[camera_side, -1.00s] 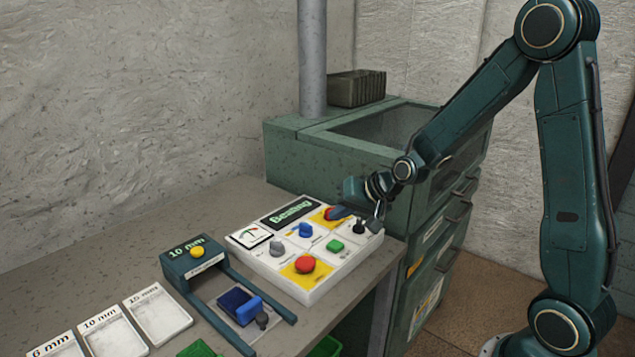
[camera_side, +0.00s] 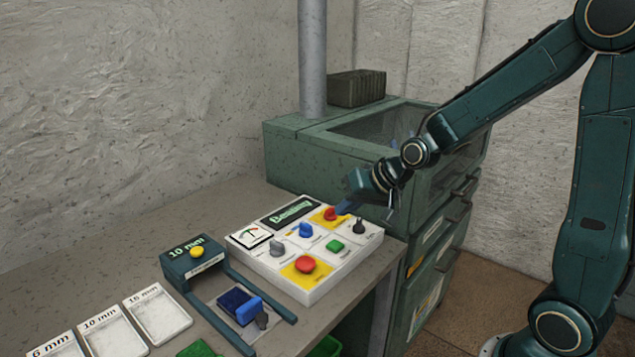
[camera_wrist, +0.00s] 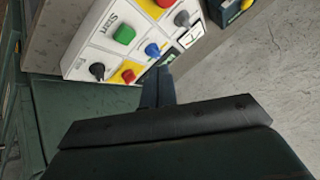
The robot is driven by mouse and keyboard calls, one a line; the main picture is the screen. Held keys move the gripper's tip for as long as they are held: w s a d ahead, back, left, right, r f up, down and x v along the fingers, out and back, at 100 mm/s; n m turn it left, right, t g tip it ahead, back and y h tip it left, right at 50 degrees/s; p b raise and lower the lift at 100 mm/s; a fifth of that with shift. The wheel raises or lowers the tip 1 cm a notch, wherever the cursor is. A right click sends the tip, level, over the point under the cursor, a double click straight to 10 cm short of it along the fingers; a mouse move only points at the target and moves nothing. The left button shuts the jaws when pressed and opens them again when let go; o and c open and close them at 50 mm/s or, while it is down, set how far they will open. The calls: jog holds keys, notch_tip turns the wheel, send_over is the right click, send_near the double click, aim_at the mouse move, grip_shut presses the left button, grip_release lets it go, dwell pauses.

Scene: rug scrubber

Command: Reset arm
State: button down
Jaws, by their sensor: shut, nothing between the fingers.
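The white control panel (camera_side: 322,279) lies on the bench. It carries a red switch on a yellow patch (camera_side: 330,214), a black knob (camera_side: 359,227), a blue knob (camera_side: 305,230), a grey knob (camera_side: 277,248), a green button (camera_side: 335,245) and a large red button (camera_side: 305,264). My gripper (camera_side: 344,207) is shut and empty, its tips beside the red switch; I cannot tell whether they touch it. In the wrist view my shut fingers (camera_wrist: 157,76) point at the panel, between the red switch (camera_wrist: 128,76) and the display. The green button (camera_wrist: 124,35) is marked Start.
A green cabinet (camera_side: 322,160) with a glass-covered top stands behind the panel. Labelled trays (camera_side: 158,316) line the bench front.

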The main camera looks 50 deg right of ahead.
jog(key=s+a+r+n+g, duration=0.1)
jog(key=s+a+r+n, duration=0.1)
jog(key=s, duration=0.9)
jog(key=s+a+r+n+g+h, duration=0.1)
jog(key=s+a+r+n, duration=0.1)
jog(key=s+r+n, duration=0.2)
jog(key=s+r, duration=0.3)
jog(key=s, duration=0.5)
jog(key=shift+a+g, duration=0.35)
jog(key=shift+g, duration=0.05)
jog(key=shift+r, duration=0.1)
dwell(0.4)
